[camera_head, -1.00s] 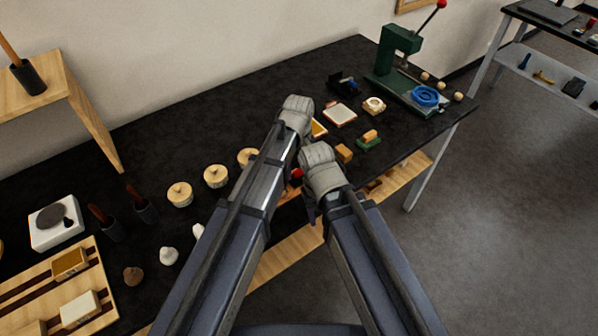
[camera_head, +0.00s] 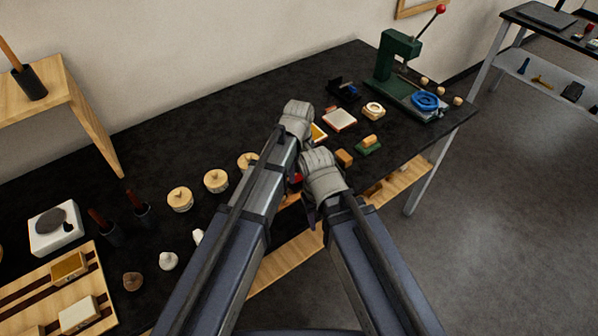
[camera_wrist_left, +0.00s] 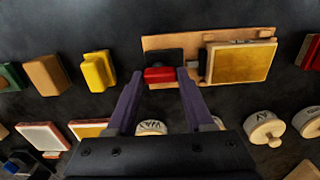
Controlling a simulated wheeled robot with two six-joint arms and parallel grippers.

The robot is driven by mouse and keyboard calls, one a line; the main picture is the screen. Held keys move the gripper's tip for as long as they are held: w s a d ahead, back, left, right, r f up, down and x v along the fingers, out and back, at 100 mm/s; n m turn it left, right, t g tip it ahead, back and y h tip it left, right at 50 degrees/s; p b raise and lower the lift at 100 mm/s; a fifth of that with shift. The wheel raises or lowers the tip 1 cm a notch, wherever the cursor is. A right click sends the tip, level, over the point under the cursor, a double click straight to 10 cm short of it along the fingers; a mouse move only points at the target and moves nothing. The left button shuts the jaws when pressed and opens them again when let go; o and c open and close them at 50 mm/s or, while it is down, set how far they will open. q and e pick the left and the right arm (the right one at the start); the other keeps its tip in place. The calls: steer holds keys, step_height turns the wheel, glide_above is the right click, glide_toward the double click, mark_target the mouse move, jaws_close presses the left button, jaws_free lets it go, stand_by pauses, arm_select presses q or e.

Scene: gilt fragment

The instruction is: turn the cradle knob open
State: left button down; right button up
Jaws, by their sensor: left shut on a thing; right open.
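The cradle is a wooden board (camera_wrist_left: 154,43) with a black block and a small red knob (camera_wrist_left: 159,74) on its near edge. A gold-faced panel (camera_wrist_left: 239,63) sits on its right part. My left gripper (camera_wrist_left: 160,77) has its two fingers on either side of the red knob, shut on it. In the head view my left gripper (camera_head: 296,118) points down, its fingertips hidden; a bit of red shows between my arms. My right gripper (camera_head: 321,175) is close beside it, open, its fingertips mostly hidden.
Several round lidded wooden pots (camera_head: 216,180) stand left of my arms. A green press (camera_head: 398,55) with a blue ring stands at the far right end. Small blocks and a white-faced tile (camera_head: 339,119) lie between. A slatted wooden rack (camera_head: 30,305) is front left.

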arm_select(q)
steer(key=m, duration=0.9)
steer(key=shift+m, duration=0.3)
steer(key=m, duration=0.4)
steer(key=shift+m, duration=2.1)
steer(key=shift+c, duration=1.4)
jaws_free()
